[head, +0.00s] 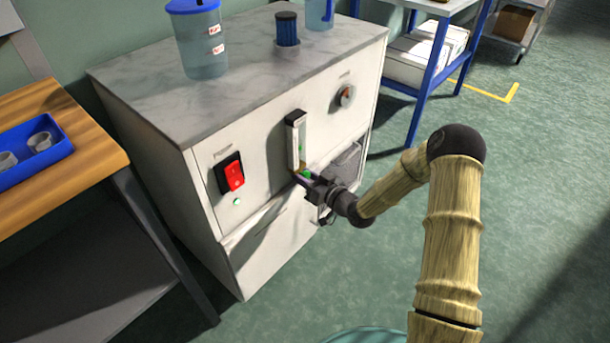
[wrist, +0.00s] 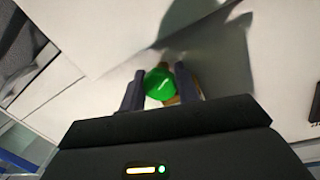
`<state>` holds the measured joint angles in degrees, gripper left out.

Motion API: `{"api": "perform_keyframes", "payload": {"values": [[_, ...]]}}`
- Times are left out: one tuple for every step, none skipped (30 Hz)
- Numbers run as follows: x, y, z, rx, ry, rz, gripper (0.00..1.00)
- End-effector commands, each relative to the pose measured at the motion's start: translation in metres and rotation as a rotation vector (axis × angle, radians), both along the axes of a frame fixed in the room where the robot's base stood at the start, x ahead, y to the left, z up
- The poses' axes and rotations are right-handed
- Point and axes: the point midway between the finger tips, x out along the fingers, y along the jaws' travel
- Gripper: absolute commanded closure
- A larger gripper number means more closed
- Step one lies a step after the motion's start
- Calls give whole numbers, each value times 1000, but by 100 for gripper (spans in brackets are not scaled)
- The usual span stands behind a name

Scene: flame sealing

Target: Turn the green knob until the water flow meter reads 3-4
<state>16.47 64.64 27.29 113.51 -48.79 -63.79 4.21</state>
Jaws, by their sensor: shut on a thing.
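The green knob (wrist: 160,84) sits between the two fingers of my gripper (wrist: 160,88) in the wrist view. The fingers are shut on it from both sides. In the head view my gripper (head: 304,178) is at the cabinet front, and a bit of the green knob (head: 305,173) shows beside the fingers. The water flow meter (head: 297,142) is an upright pale tube with a black top, just above the knob. Its scale and reading are too small to tell.
The white cabinet (head: 262,150) has a red switch (head: 230,173) on the left and a round dial (head: 347,95) at the upper right. A wooden table (head: 60,105) with a blue tray (head: 68,145) stands at the left. A blue-framed shelf (head: 432,75) stands behind. Floor at right is clear.

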Motion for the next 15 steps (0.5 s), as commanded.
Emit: {"api": "perform_keyframes", "payload": {"values": [[3, -4, 0, -1, -1, -10, 91], [3, -4, 0, -2, -2, -10, 91], [3, -4, 0, -2, -2, -10, 91], [3, -4, 0, -2, -2, -10, 91], [3, -4, 0, -2, -2, -10, 91], [3, -4, 0, -2, -2, -10, 91], [3, -4, 0, -2, -2, -10, 62], [3, -4, 0, -2, -2, -10, 56], [2, -4, 0, -2, -2, -9, 48], [2, -3, 0, -1, -2, -8, 48], [2, -3, 0, -1, -2, -7, 48], [2, -3, 0, -2, -2, -7, 48], [2, -2, 0, -2, -2, -6, 48], [1, -2, 0, -2, -2, -6, 48], [1, -2, 0, -1, -2, -5, 48]]}}
